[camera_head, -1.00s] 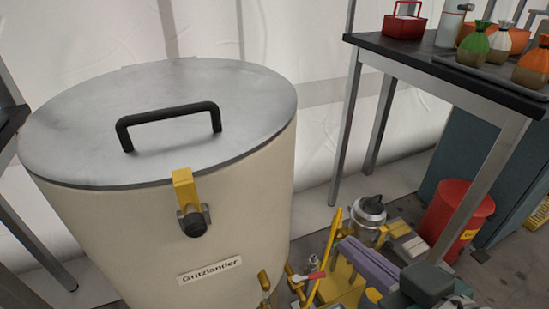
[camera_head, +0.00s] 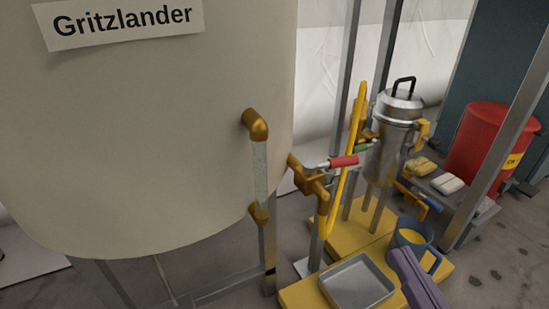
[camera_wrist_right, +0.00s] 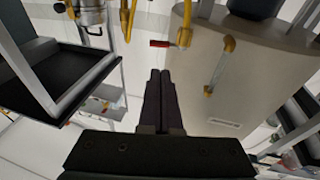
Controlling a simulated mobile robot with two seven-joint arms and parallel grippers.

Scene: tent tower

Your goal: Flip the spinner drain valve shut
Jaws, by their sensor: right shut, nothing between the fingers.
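The large cream tank (camera_head: 130,150), labelled "Gritzlander", has a brass outlet valve (camera_head: 318,186) with a red lever (camera_head: 343,161) sticking out to the right. A steel lidded vessel (camera_head: 390,130) stands behind it, with a green lever (camera_head: 364,147) on its left and a blue lever (camera_head: 433,204) low on its right. I cannot tell which valve is the spinner drain. My right gripper (camera_head: 399,257) is shut and empty, in front of the vessel and apart from the levers. In the right wrist view its fingers (camera_wrist_right: 160,74) point toward the red lever (camera_wrist_right: 160,43). My left gripper is not in view.
A steel tray (camera_head: 357,285) sits on a yellow base, and a blue-rimmed cup (camera_head: 411,236) stands under the blue lever. A yellow upright bar (camera_head: 345,165) rises by the red lever.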

